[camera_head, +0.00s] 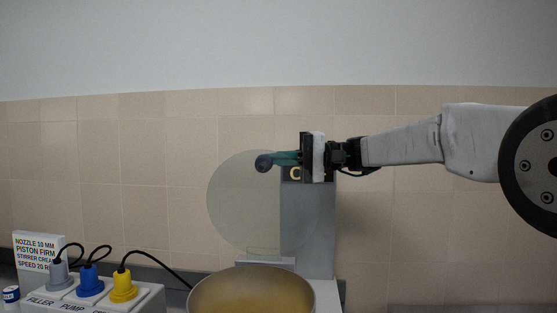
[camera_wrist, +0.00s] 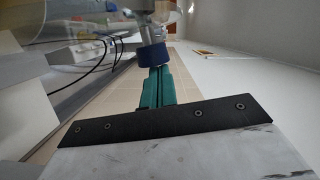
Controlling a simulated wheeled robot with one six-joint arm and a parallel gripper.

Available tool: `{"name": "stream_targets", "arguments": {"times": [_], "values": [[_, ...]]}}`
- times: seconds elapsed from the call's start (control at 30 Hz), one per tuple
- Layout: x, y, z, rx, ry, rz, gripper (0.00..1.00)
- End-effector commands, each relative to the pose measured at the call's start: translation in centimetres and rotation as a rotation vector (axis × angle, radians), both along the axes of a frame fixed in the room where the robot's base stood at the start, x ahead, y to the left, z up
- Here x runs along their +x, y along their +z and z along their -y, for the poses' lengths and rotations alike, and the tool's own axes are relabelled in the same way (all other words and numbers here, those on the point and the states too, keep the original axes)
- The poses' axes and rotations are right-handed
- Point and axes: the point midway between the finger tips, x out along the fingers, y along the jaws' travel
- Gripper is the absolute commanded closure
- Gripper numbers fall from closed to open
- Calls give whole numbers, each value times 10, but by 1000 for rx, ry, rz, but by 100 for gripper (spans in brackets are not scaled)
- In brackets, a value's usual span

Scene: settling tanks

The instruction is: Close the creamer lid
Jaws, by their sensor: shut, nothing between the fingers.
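The creamer is a round bowl with amber-brown contents (camera_head: 250,296) at the bottom middle of the head view. Its clear round lid (camera_head: 235,212) stands raised, nearly upright, behind the bowl. My gripper (camera_head: 265,162) points left across the upper part of the lid in the head view; I cannot tell whether it touches the lid. In the wrist view, the gripper (camera_wrist: 152,56) shows the same shut fingers, with a blurred metallic part beyond the tips.
A grey post (camera_head: 318,230) marked "C" stands behind the lid, close under my wrist. At lower left, a box (camera_head: 140,302) carries grey, blue and yellow plugs (camera_head: 123,287) with black cables. Behind it is a white text sign (camera_head: 38,245). The tiled wall is clear above.

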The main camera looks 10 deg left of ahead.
Motion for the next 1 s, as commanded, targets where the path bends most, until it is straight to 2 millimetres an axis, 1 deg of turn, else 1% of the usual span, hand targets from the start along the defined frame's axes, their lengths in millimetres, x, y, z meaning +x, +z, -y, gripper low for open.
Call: {"name": "stream_targets", "arguments": {"times": [0.17, 0.27, 0.47, 0.7, 0.77, 1.0], "values": [[-16, 2, 1, 3, 2, 63, 100], [-30, 3, 2, 7, 1, 124, 100], [-69, -2, 4, 16, 2, 292, 100], [-118, -19, 7, 29, 3, 520, 100], [-129, -25, 8, 33, 2, 576, 100], [-171, -54, 10, 45, 2, 802, 100]]}}
